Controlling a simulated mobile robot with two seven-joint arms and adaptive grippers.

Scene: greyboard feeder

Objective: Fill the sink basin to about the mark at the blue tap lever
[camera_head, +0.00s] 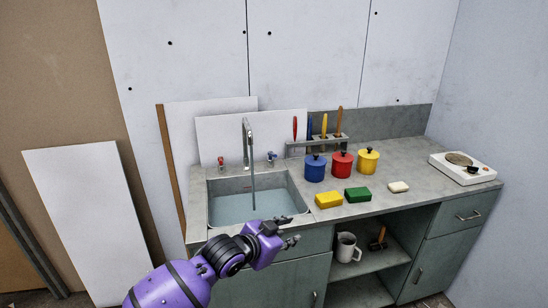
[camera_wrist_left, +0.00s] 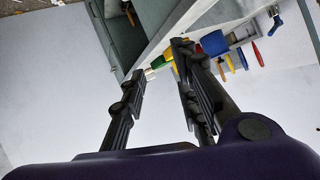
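The sink basin (camera_head: 215,190) is set into the left of the grey counter, with bluish-grey water (camera_head: 235,207) in it. A curved metal tap (camera_head: 246,135) stands behind it, and a thin vertical grey line, apparently a stream, runs from its spout into the basin. The blue tap lever (camera_head: 271,156) is right of the tap and the red lever (camera_head: 221,161) left of it. My left gripper (camera_head: 293,233) is open and empty, in front of the basin's front right corner. In the left wrist view its fingers (camera_wrist_left: 155,75) are apart.
Blue (camera_head: 315,170), red (camera_head: 340,165) and yellow (camera_head: 368,162) pots stand right of the sink. Yellow (camera_head: 328,201) and green (camera_head: 357,195) sponges lie near the front edge. An open shelf holds a mug (camera_head: 346,247).

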